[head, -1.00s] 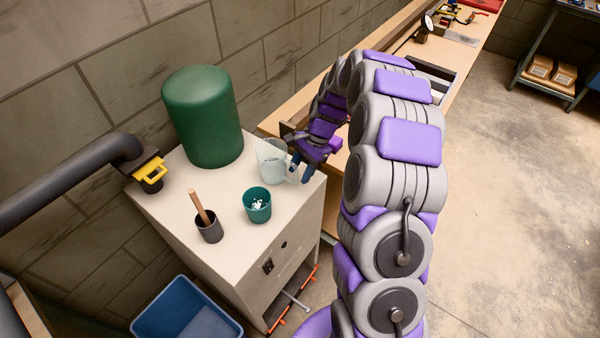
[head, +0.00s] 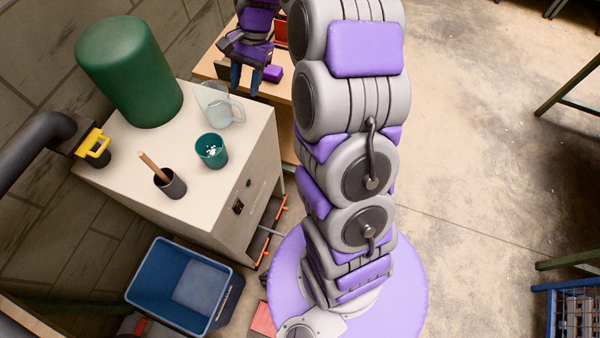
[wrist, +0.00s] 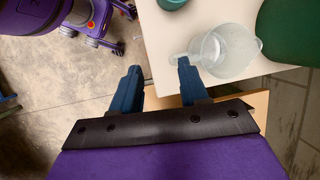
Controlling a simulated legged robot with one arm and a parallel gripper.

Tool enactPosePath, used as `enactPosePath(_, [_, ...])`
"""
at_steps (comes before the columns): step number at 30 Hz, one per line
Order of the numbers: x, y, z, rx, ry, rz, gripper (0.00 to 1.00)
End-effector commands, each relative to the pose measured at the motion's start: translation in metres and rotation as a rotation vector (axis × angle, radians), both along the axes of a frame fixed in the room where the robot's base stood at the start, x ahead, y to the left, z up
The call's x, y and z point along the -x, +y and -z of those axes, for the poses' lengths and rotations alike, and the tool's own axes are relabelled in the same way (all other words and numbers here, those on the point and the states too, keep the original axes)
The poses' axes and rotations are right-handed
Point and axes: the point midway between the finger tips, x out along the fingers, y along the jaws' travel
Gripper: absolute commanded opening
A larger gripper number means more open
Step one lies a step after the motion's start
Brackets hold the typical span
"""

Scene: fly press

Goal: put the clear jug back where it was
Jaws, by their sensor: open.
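The clear jug (head: 219,106) stands upright on the white cabinet top (head: 137,158), between the green cylinder and the teal cup. In the wrist view the jug (wrist: 228,52) is near the cabinet's edge, with its handle toward my gripper. My gripper (head: 244,80) is open and empty, with blue fingers, just beyond the cabinet's back right side. In the wrist view my gripper (wrist: 158,78) has its fingers apart; the right fingertip appears close to the jug's handle, but I cannot tell whether they touch.
A green cylinder (head: 130,72), a teal cup with white bits (head: 211,151) and a dark cup with a wooden handle (head: 170,184) share the cabinet top. A blue bin (head: 185,285) stands on the floor below. A wooden bench (head: 275,88) lies behind the cabinet. Open floor is at right.

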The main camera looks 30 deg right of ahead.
Motion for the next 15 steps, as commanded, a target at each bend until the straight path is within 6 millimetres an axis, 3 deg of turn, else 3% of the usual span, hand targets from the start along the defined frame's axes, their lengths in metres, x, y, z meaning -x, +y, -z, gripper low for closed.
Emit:
enactPosePath(1, [0.016,0.011,-0.013,0.007,-0.015,-0.058,0.44])
enactPosePath(6, [0.069,0.037,-0.041,0.039,-0.055,-0.249,0.44])
enactPosePath(15, [0.174,0.062,-0.065,0.104,-0.1,-0.56,0.44])
